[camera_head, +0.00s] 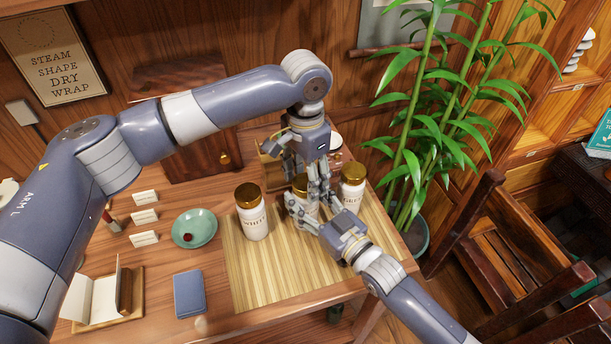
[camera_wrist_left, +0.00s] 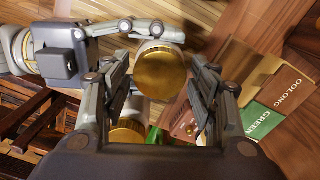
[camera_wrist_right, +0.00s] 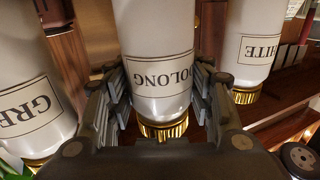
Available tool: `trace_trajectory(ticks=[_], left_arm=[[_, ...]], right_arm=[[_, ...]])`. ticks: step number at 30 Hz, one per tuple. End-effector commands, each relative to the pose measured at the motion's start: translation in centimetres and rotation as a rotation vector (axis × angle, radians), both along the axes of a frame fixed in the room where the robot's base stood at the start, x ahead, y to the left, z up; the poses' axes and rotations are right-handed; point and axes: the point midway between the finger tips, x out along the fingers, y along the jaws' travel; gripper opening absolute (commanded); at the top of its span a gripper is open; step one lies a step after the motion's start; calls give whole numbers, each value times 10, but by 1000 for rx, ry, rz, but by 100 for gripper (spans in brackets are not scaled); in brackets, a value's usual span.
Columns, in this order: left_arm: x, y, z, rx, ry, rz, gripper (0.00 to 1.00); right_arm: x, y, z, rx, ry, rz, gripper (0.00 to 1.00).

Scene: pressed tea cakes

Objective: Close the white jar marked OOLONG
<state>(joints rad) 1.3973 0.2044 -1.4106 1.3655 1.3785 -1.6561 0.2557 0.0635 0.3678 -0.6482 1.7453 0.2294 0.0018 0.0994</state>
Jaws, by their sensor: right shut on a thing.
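The white OOLONG jar (camera_wrist_right: 160,60) stands on the bamboo mat (camera_head: 285,285), between two like jars. My right gripper (camera_wrist_right: 158,100) is shut on its body, with fingers on both sides. A ribbed gold lid (camera_wrist_right: 165,128) sits at its mouth; I cannot tell if it is screwed tight. In the head view the jar (camera_head: 311,208) is partly hidden by my arms. My left gripper (camera_head: 318,188) points down over the lid. In the left wrist view its fingers are apart, with the gold lid (camera_wrist_left: 160,72) seen between them, apparently not gripped.
The WHITE jar (camera_head: 253,218) stands to the left and the GREEN jar (camera_head: 352,190) to the right, both with gold lids. A green dish (camera_head: 195,228), small cards (camera_head: 145,216) and a blue book (camera_head: 189,294) lie further left. A leafy plant (camera_head: 425,150) rises on the right.

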Motion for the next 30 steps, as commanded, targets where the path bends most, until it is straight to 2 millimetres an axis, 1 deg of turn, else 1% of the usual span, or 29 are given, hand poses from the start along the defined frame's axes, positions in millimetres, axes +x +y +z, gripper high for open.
trace_trajectory(ticks=[10,14,17,24,27,30], left_arm=[[0,0,1,0,0,0,67],[0,0,9,0,-1,0,67],[1,0,26,-2,-3,0,67],[1,-1,78,-2,-3,1,67],[1,-1,96,-2,-2,-1,67],[1,-1,109,-1,-1,0,67]], right_arm=[[0,0,1,1,-1,0,0],[0,0,1,0,-1,0,0],[0,0,1,0,-1,0,0],[0,0,1,0,-1,0,0],[0,0,1,0,-1,0,0],[0,0,1,1,-1,0,0]])
